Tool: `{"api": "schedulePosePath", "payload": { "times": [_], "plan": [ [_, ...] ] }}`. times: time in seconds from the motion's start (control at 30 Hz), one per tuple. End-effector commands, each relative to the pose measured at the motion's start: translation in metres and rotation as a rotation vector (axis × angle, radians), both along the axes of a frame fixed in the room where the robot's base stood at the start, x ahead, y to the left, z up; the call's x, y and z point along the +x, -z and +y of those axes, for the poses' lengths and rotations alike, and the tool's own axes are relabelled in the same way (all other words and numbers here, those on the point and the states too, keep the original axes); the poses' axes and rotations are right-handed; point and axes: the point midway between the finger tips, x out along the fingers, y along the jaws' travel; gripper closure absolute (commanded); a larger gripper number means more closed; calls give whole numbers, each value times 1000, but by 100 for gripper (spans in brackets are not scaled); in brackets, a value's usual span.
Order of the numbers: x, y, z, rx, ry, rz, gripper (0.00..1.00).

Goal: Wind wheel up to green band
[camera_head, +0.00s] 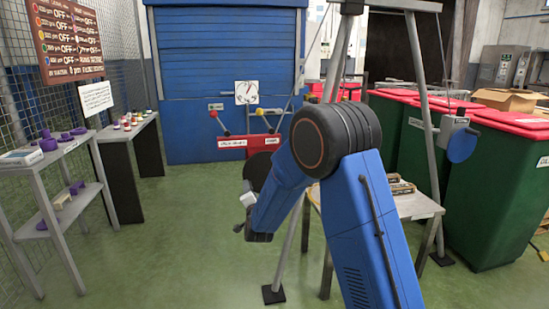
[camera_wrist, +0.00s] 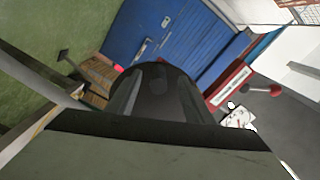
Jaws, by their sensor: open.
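A white dial gauge (camera_head: 247,92) with a red pointer is at the blue shutter; its coloured bands are too small to read. It also shows, tilted, in the wrist view (camera_wrist: 238,118). A blue disc-shaped wheel (camera_head: 462,145) hangs on the right leg of the grey A-frame (camera_head: 425,95); I cannot tell if it is the wheel to wind. My gripper (camera_head: 243,214) is open, low in front of the shutter, left of the A-frame and well apart from the dial and disc. Nothing shows between its fingers. A dark shape fills the wrist view's middle.
A red labelled box (camera_head: 262,143) and ball-ended levers (camera_head: 220,122) stand before the blue shutter (camera_head: 225,60). Left are a grey shelf (camera_head: 50,165) with purple parts and a bench (camera_head: 130,130). Green bins (camera_head: 490,190) stand right. A table (camera_head: 420,207) is behind my arm. Green floor is clear left.

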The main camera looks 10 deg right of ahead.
Motion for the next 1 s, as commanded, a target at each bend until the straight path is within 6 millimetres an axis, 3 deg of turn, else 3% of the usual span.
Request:
{"api": "schedulePosePath", "payload": {
  "times": [1.0],
  "plan": [
    [-59,0,0,0,0,1,53]
  ]
}}
